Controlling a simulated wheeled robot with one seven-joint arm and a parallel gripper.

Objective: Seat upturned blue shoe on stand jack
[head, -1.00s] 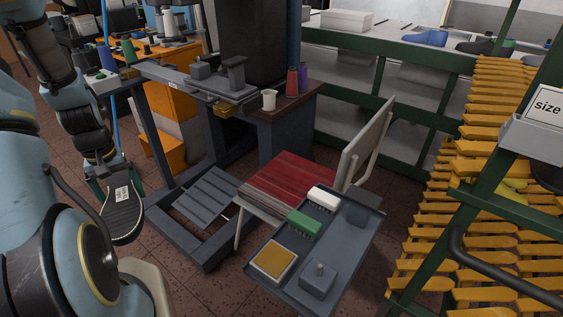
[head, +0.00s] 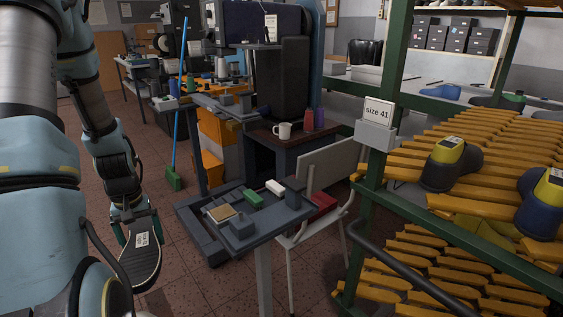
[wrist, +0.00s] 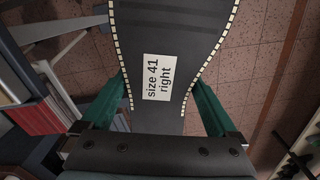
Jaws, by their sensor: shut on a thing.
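My gripper (head: 138,228) hangs at the left in the head view, shut on a shoe held sole up. Its dark sole (head: 142,262) has pale edge stitching and a "size 41 right" label (wrist: 157,78). In the wrist view the green fingers (wrist: 208,108) press the shoe from both sides. Its upper is hidden below the sole, so I cannot tell its colour. A grey metal stand with a raised block (head: 243,98), which may be the stand jack, is farther off, right of the shoe and apart from it.
A tray table (head: 272,226) with brushes and a grey block stands between me and the stand. A chair (head: 325,170) is behind it. A green rack (head: 372,215) with yellow slats and shoes fills the right. Bare floor (head: 190,285) lies beside the shoe.

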